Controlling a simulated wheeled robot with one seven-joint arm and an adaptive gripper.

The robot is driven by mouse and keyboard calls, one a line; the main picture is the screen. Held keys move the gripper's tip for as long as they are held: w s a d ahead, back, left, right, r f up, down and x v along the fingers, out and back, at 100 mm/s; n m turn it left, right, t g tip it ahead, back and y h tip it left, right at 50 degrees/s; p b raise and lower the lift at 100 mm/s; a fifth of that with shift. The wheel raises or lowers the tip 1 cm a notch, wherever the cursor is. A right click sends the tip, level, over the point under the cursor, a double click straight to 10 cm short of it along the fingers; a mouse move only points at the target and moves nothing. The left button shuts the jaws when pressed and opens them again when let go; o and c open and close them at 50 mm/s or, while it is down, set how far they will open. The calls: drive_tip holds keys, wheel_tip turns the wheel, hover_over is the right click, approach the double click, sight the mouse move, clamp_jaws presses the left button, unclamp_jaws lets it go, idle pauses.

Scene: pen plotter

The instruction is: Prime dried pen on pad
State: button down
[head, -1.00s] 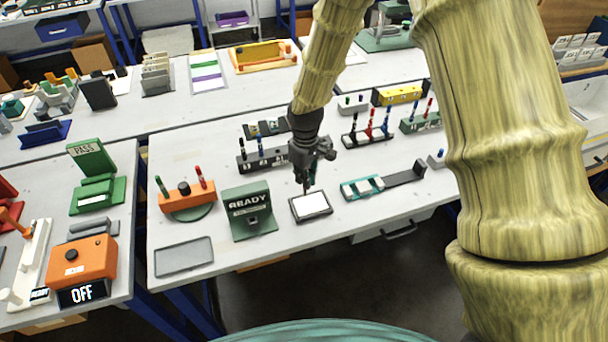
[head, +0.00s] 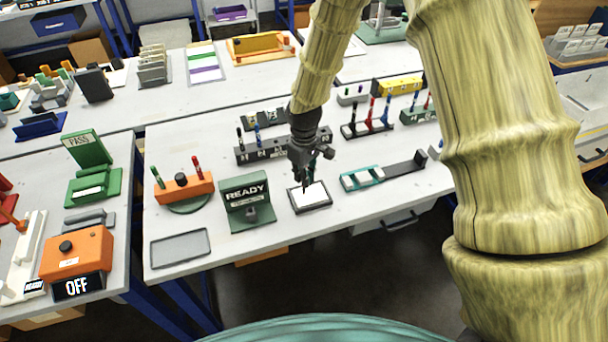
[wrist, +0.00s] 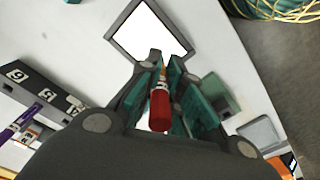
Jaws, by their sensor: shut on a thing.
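My gripper (head: 309,176) is shut on a red pen (wrist: 159,108), which sits between its teal finger pads in the wrist view. The pad (head: 325,206) is a white square in a dark frame at the front of the middle table. My gripper is over it, with the pen pointing down at it. The pad also shows beyond the fingers in the wrist view (wrist: 150,36), and its white surface looks clean. I cannot tell whether the pen's tip touches it.
A green READY stand (head: 246,198) is left of the pad, and a teal and black holder (head: 362,179) is on its right. A dark numbered rack (head: 268,151) with pens stands behind. An empty grey tray (head: 180,248) lies at the front left.

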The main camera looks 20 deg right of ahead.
drive_tip(key=shift+f+b, duration=0.3)
drive_tip(key=shift+f, duration=0.4)
drive_tip(key=shift+r, duration=0.1)
idle(0.4)
drive_tip(key=shift+r+p, duration=0.75)
drive_tip(key=shift+r, duration=0.05)
drive_tip(key=shift+d, duration=0.1)
drive_tip(key=shift+d, duration=0.95)
